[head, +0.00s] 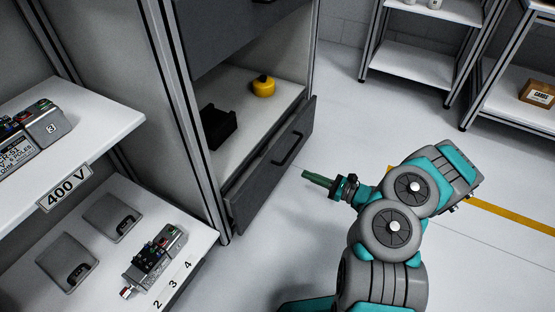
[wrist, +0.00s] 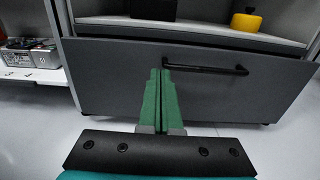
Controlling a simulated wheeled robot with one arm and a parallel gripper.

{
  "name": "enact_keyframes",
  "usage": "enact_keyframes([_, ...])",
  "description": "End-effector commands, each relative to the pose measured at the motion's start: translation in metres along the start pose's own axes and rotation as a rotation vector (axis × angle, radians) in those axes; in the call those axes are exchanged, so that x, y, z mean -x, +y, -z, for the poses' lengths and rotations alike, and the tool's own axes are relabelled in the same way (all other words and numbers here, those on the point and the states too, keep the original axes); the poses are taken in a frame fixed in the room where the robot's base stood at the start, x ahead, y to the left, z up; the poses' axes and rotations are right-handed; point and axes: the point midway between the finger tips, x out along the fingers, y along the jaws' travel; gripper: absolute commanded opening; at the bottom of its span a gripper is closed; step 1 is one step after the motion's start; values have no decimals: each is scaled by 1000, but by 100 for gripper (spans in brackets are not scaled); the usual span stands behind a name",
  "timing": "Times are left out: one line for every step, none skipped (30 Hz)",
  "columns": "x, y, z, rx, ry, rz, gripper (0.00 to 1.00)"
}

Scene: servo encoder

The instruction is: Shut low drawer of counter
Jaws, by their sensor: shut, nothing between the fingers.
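The low drawer (head: 262,183) of the counter (head: 313,40) has a dark grey front with a black bar handle (head: 288,150). Its front stands a little out from the counter frame, so it looks partly open. In the wrist view the drawer front (wrist: 110,85) fills the middle, with the handle (wrist: 205,69) across its upper part. My gripper (head: 306,177) is to the right of the drawer front in the head view, pointing at it, apart from the handle. In the wrist view my green fingers (wrist: 160,74) are together and empty; whether they touch the front cannot be told.
Shelves with electrical devices (head: 155,258) and a "400 V" label (head: 65,188) stand at left. White racks (head: 415,68) stand at back right. The floor (head: 335,110) before the drawer is clear.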

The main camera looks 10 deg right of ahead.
Motion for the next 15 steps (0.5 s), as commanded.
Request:
enact_keyframes([-9,2,1,1,1,-6,0])
enact_keyframes([-14,2,1,1,2,-6,0])
enact_keyframes([-21,2,1,2,2,-7,0])
enact_keyframes([-27,2,1,2,3,-7,0])
enact_keyframes([-33,2,2,2,3,-7,0])
enact_keyframes([-41,2,2,2,4,-7,0])
enact_keyframes([-47,2,2,2,4,-8,0])
enact_keyframes([-53,2,2,2,4,-7,0])
enact_keyframes([-61,2,2,3,5,-9,0])
enact_keyframes([-67,2,2,3,5,-8,0])
enact_keyframes([-73,2,2,3,5,-9,0])
enact_keyframes([-81,3,2,4,5,-10,0])
enact_keyframes([-86,2,2,4,5,-9,0])
enact_keyframes([-91,3,2,4,5,-9,0])
enact_keyframes([-97,2,2,4,5,-8,0])
